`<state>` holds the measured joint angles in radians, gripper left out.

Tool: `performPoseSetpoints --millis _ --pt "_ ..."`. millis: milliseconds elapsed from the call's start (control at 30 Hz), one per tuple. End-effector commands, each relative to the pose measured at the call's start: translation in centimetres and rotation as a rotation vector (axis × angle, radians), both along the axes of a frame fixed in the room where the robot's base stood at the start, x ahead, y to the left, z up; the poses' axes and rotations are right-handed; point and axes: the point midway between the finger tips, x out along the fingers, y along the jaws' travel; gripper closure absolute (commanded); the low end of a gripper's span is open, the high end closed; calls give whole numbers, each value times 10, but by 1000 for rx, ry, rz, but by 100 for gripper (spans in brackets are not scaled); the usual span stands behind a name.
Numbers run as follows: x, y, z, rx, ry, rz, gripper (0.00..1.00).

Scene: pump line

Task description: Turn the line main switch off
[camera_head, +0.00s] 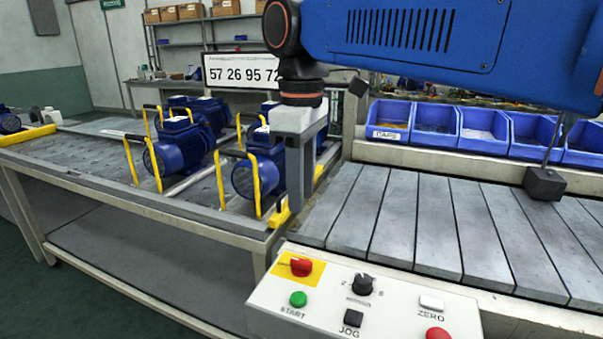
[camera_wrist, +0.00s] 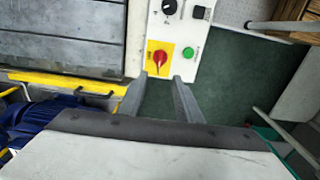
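The line main switch is a red rotary knob (camera_head: 301,266) on a yellow plate at the left end of a light grey control panel (camera_head: 390,312). In the wrist view the red knob (camera_wrist: 160,58) shows just beyond the fingertips, roughly between their lines. Any position marks on its plate are too small to read. My gripper (camera_head: 298,203) points down and is above the panel level in the head view, apart from the knob. In the wrist view my gripper (camera_wrist: 161,79) has its two fingers spread, with nothing between them.
The panel also has a green START button (camera_head: 298,299), a black selector knob (camera_head: 362,285), a black JOG button (camera_head: 353,318), a white ZERO button (camera_head: 431,302) and a red button (camera_head: 437,334). Blue motors (camera_head: 180,147) in yellow-handled frames stand left; a slatted conveyor (camera_head: 420,222) lies behind.

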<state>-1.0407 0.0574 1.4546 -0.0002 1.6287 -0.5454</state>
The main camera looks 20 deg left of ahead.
Motion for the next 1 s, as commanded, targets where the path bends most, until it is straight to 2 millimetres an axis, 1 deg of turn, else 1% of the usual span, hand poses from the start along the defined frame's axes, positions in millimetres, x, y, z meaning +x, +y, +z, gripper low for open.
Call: performPoseSetpoints --millis 33,100,267,767,867,967,1000 --pt "0 1 7 1 -1 0 69" --pt "0 1 15 1 -1 0 69" --pt "0 0 25 0 0 0 69" --pt "0 0 27 0 0 0 69" --pt "4 -7 26 3 -2 -18 69" --pt "14 -29 24 16 -10 -72 69" --pt "20 -42 22 23 -15 -104 69"
